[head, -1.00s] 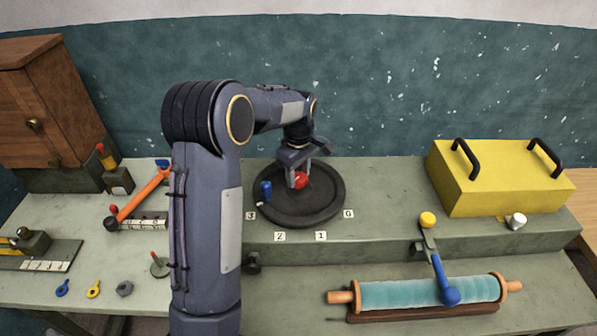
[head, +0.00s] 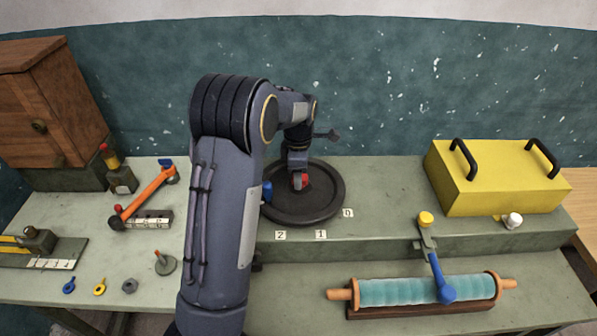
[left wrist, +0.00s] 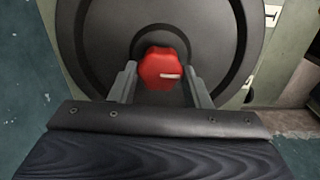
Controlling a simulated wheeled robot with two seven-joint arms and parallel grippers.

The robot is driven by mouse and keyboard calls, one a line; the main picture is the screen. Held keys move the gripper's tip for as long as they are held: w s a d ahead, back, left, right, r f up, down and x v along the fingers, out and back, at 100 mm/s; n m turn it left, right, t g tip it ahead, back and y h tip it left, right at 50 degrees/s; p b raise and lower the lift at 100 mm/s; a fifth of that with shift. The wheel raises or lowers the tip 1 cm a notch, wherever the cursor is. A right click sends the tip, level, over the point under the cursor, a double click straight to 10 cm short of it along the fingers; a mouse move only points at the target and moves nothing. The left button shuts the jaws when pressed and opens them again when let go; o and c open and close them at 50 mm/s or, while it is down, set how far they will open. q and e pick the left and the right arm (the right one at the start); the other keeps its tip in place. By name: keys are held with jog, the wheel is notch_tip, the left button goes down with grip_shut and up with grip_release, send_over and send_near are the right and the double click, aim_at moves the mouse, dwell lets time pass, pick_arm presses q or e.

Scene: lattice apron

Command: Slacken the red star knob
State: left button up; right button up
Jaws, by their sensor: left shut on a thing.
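The red star knob (head: 305,181) stands at the middle of a round dark turntable (head: 322,209) in the head view. It also shows in the left wrist view (left wrist: 162,69), with a pale mark on its top. My left gripper (head: 299,183) reaches down over the knob and is shut on it. In the left wrist view its two fingers (left wrist: 160,86) stand on either side of the knob. A blue peg (head: 267,191) on the dish is partly hidden behind my left arm. My right gripper is not in view.
Number tags, such as the 0 tag (head: 348,213), lie along the dish's front. A yellow box (head: 500,190) with black handles stands at the right. A teal roller (head: 405,291) lies in front. An orange lever (head: 145,197) and a wooden cabinet (head: 50,110) are at the left.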

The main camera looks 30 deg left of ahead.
pick_arm(q)
jog(key=shift+r, duration=0.1)
dwell(0.4)
jog(key=o, duration=1)
notch_tip(320, 180, up, 8)
jog(key=shift+f, duration=0.2)
jog(key=shift+r, duration=0.1)
